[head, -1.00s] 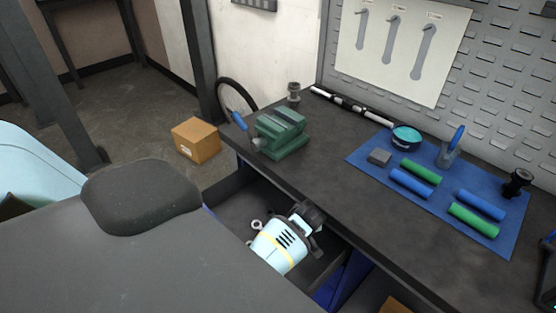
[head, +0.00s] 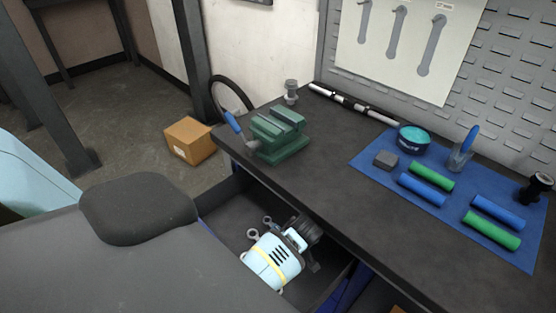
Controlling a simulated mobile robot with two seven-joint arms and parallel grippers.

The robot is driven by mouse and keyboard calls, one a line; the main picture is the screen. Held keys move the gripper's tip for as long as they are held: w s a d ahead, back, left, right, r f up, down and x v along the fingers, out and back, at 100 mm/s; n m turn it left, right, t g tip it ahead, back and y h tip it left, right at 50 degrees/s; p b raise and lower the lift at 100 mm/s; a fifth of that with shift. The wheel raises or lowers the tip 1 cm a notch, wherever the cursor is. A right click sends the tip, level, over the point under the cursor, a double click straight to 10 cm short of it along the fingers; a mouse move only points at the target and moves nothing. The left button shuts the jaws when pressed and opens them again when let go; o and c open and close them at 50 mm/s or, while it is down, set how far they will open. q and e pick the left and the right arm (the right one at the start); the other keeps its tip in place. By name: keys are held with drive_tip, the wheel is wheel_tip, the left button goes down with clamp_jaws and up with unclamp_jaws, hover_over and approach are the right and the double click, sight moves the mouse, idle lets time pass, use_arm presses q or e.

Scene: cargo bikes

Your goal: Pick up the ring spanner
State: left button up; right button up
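The open drawer (head: 228,212) under the workbench holds small metal ring-shaped ends, one at its middle (head: 253,233) and another just above it (head: 267,221). They look like spanner ends, but they are small and I cannot tell which belongs to the ring spanner. Neither of my grippers shows in the head view.
A large dark grey surface (head: 110,265) with a black pad (head: 138,208) fills the near left. The workbench (head: 330,200) carries a green vise (head: 278,138) and a blue mat (head: 450,225) with rollers and a cup. A cardboard box (head: 190,140) stands on the floor.

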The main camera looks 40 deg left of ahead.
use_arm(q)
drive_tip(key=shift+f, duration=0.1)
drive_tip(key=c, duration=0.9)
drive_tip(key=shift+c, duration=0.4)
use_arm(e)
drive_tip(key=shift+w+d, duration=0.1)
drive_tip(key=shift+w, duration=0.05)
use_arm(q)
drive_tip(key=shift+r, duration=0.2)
